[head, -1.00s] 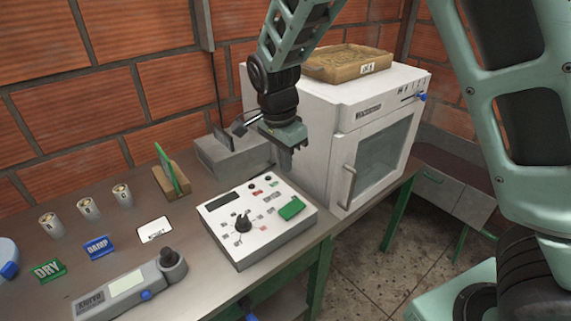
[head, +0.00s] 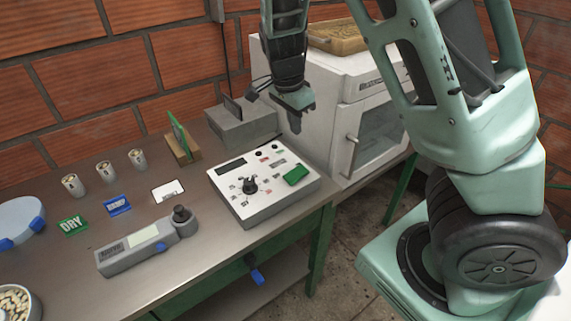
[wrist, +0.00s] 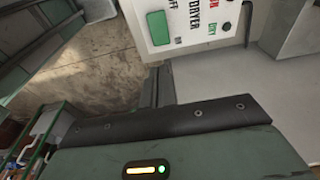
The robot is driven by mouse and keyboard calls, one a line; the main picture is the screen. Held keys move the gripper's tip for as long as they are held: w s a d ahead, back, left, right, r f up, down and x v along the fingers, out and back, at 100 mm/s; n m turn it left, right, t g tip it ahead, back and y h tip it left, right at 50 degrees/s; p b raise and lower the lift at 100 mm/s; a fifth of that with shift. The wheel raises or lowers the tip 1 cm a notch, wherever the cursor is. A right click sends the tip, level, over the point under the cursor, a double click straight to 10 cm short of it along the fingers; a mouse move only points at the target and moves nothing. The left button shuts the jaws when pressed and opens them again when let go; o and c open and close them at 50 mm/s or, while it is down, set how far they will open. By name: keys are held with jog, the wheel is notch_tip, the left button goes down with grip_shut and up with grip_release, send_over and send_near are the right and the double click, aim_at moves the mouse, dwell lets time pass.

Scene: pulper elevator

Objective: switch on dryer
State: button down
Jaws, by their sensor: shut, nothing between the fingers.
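A white control box (head: 225,204) sits on the bench near its right end, with a black rotary knob (head: 250,187), small buttons, a dark display and a green block (head: 295,175) at its right. In the wrist view the box's panel (wrist: 195,36) carries the word DRYER next to the green block (wrist: 159,27), with OFF by it. My gripper (head: 297,126) is shut and empty, hanging above the bench behind the box, apart from it. It also shows in the wrist view (wrist: 157,84). The fingertips' exact height over the box is hard to tell.
A white oven-like cabinet (head: 345,120) with a glass door and a tray (head: 338,38) on top stands behind right. A grey box (head: 240,128) stands behind the control box. A grey handheld meter (head: 150,244), DRY and DAMP blocks and several cups stand left.

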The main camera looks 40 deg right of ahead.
aim_at(301, 171)
jog(key=f, duration=0.4)
jog(key=d+f, duration=0.1)
jog(key=f, duration=0.4)
jog(key=d+f, duration=0.1)
jog(key=f, duration=0.3)
jog(key=shift+d+f, duration=0.2)
jog(key=shift+f, duration=0.2)
jog(key=shift+d+f+y+b, duration=0.2)
jog(key=shift+f+y+b, duration=0.25)
jog(key=shift+b, duration=0.45)
jog(key=shift+a+r, duration=0.1)
jog(key=shift+r, duration=0.05)
jog(key=shift+p, duration=0.3)
jog(key=shift+a, duration=0.1)
